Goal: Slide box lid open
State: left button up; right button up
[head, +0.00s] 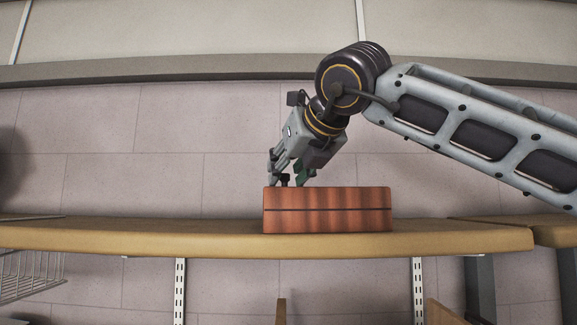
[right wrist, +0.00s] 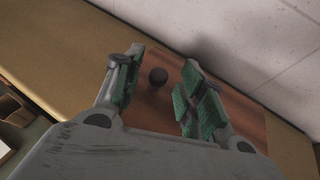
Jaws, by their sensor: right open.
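A reddish-brown wooden box (head: 328,221) with a dark seam along its front sits on a tan shelf. My right gripper (head: 290,180) is at the box's top left, pointing down, its lower fingers partly hidden behind the box's upper edge. In the right wrist view the gripper (right wrist: 160,95) is open, its green-padded fingers apart above the box's wooden lid (right wrist: 243,122). A dark round knob (right wrist: 158,76) on the lid shows between the fingers; I cannot tell whether either finger touches it. My left gripper is in neither view.
The tan shelf (head: 130,237) runs across the head view, with bare room left and right of the box. A wire basket (head: 28,272) hangs at the lower left. A tiled wall (head: 130,150) stands behind.

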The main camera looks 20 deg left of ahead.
grip_shut()
dwell(0.3)
jog(key=shift+d, duration=0.1)
jog(key=shift+w+d+f+b, duration=0.1)
jog(key=shift+w+d+b, duration=0.1)
jog(key=shift+d+b, duration=0.2)
jog(key=w+d+b, duration=0.1)
jog(key=d, duration=0.3)
jog(key=w+d+b, duration=0.1)
jog(key=w+d, duration=0.1)
jog(key=d, duration=0.2)
jog(key=w+d+b, duration=0.1)
jog(key=d, duration=0.3)
jog(key=shift+w+d, duration=0.45)
jog(key=shift+d, duration=0.35)
